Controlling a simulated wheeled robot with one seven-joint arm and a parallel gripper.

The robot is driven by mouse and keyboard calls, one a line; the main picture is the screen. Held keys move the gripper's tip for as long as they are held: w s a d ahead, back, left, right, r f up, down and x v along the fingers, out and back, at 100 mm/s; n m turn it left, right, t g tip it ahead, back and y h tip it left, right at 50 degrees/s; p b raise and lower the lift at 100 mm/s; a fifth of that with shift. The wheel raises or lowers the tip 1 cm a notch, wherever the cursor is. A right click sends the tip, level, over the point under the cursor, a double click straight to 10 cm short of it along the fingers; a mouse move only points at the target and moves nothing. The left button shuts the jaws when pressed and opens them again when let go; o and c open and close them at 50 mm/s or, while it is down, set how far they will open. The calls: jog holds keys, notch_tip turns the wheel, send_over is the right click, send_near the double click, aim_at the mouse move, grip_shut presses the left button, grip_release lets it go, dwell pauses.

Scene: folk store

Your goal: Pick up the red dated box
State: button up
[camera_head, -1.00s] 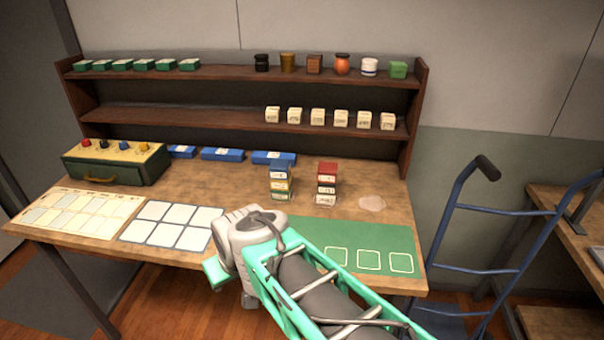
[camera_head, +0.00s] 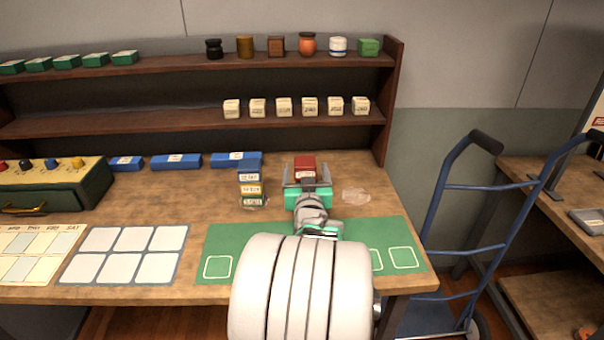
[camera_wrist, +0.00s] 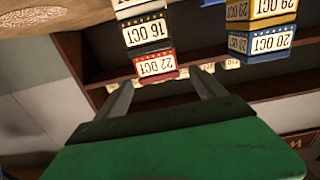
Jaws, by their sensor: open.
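The red dated box (camera_head: 304,161) is on top of a stack at the middle back of the table. In the wrist view, which looks upside down, the red box (camera_wrist: 155,65) reads 22 OCT. A black box (camera_wrist: 146,32) reading 16 OCT is next to it in the stack. My gripper (camera_head: 307,178) is open, in front of the red box. In the wrist view its fingers (camera_wrist: 162,82) point toward the box, one to each side. I cannot tell how far they reach along it. My gripper hides the lower stack in the head view.
A second stack, with a blue box (camera_head: 249,165) on top, stands close to the left. A clear round item (camera_head: 356,195) lies to the right. The green mat (camera_head: 222,240) lies in front, partly under my arm. The shelf (camera_head: 200,125) rises behind.

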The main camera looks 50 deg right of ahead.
jog(key=p+x, duration=0.1)
jog(key=x, duration=0.6)
jog(key=shift+w+d, duration=0.25)
jog(key=shift+d, duration=0.05)
jog(key=c, duration=1.5)
